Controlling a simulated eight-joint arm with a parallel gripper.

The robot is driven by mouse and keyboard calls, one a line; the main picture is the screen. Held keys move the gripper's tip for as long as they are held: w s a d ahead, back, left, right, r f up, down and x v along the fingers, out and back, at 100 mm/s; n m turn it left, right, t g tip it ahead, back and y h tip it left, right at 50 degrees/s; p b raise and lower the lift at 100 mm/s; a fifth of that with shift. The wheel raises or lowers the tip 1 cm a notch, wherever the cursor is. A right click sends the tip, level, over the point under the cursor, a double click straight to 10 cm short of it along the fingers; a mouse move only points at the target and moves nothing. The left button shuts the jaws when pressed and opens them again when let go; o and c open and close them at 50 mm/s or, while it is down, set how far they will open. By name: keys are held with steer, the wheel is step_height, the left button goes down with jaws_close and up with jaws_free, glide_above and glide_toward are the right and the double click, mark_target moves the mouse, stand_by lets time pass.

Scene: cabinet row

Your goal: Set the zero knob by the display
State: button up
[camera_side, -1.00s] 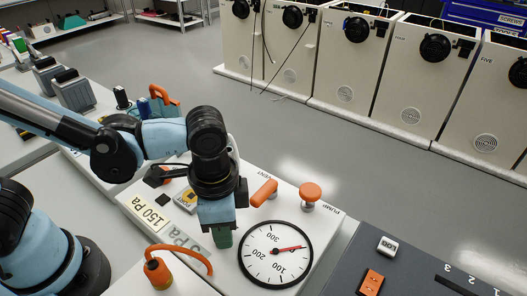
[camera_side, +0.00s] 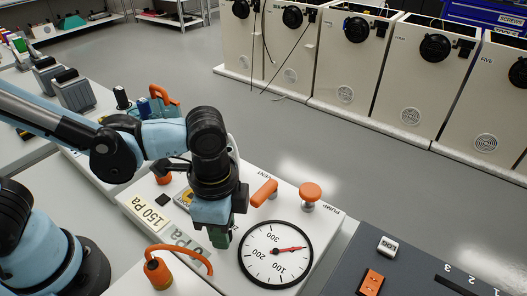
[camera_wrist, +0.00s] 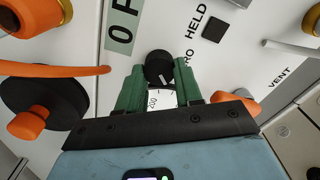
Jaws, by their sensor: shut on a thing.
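In the wrist view the black zero knob (camera_wrist: 158,65) stands on the white panel, with part of the word ZERO beside it. My gripper (camera_wrist: 160,80) has its green fingers on either side of the knob and is shut on it. In the side view my gripper (camera_side: 220,240) points down at the panel and hides the knob. A grey plate (camera_side: 180,238) ending in "0 Pa" is partly covered by my gripper.
An orange vent handle (camera_side: 263,192) and orange pump knob (camera_side: 310,193) stand behind the dial. An orange hose (camera_side: 190,250) arches close to my gripper. A 150 Pa plate (camera_side: 151,217) lies left. A black square (camera_wrist: 213,27) is marked HELD. Cabinets stand across the floor.

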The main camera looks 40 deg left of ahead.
steer(key=o, duration=1)
steer(key=shift+o, duration=0.2)
steer(key=shift+r, duration=0.1)
step_height(320, 180, up, 12)
steer(key=w+a+f+n+t, duration=0.2)
steer(key=a+n, duration=0.4)
steer(key=a, duration=0.3)
steer(key=w+a+f+n+t, duration=0.2)
steer(key=a+n+t, duration=0.3)
steer(key=a, duration=0.4)
steer(key=shift+w+a+n, duration=0.2)
steer(key=shift+w+n, duration=0.3)
steer(key=shift+w, duration=0.3)
steer(key=shift+f, duration=0.1)
